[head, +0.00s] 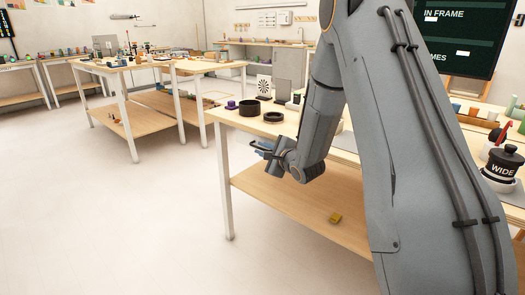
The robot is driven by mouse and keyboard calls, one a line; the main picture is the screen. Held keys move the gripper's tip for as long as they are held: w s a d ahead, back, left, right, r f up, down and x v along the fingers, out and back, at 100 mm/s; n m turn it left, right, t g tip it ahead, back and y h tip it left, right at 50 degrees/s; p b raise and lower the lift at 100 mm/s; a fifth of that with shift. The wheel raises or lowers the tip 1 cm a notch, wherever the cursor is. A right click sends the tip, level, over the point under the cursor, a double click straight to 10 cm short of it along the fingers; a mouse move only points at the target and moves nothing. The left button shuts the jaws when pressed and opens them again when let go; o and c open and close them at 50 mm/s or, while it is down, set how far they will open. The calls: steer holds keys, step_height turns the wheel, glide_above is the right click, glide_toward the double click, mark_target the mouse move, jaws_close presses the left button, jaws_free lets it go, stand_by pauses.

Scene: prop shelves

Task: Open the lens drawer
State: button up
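My gripper (262,149) hangs at the end of my grey arm, beside the front edge of the nearest table (222,113) and a little below its top. It points left, away from my arm. Its fingers are small and dark here, and I cannot tell whether they are apart. No drawer that I can identify as the lens drawer shows in the head view. My arm covers much of the table's right part.
A black cylinder (249,107) and a dark ring (272,117) stand on the near table. A jar marked WIDE (503,168) is at right. Clear floor (120,220) spreads left.

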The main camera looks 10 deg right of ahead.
steer(key=shift+c, duration=0.2)
jaws_close()
stand_by(1.1)
